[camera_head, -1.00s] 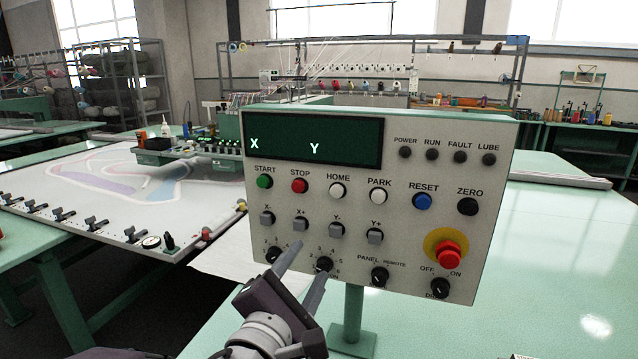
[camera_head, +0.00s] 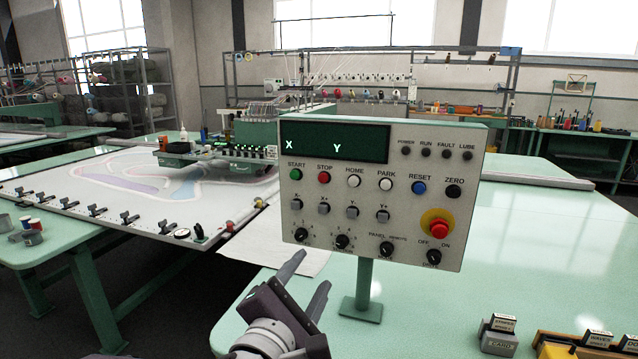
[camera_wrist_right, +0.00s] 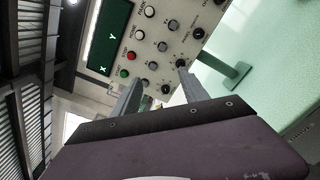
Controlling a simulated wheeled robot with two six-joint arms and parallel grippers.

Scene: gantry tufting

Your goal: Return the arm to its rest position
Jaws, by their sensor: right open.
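My right gripper (camera_head: 305,281) is open and empty at the bottom centre of the head view, in front of and below the control panel (camera_head: 470,190). Its two fingers point up toward the panel and appear apart from it. In the right wrist view the open fingers (camera_wrist_right: 160,90) show against the panel (camera_wrist_right: 165,60), with nothing between them. The panel carries a dark display (camera_head: 334,143), coloured buttons, several knobs and a red emergency stop (camera_head: 437,227). It stands on a green post (camera_head: 364,285). My left gripper is not in view.
The panel stands on a pale green table (camera_head: 540,260). Card holders (camera_head: 498,335) sit at its front right. A tufting frame (camera_head: 100,190) with clamps lies at the left, with a machine head (camera_head: 215,150) over it. Rolls (camera_head: 30,232) lie on the left table. The table's right side is mostly clear.

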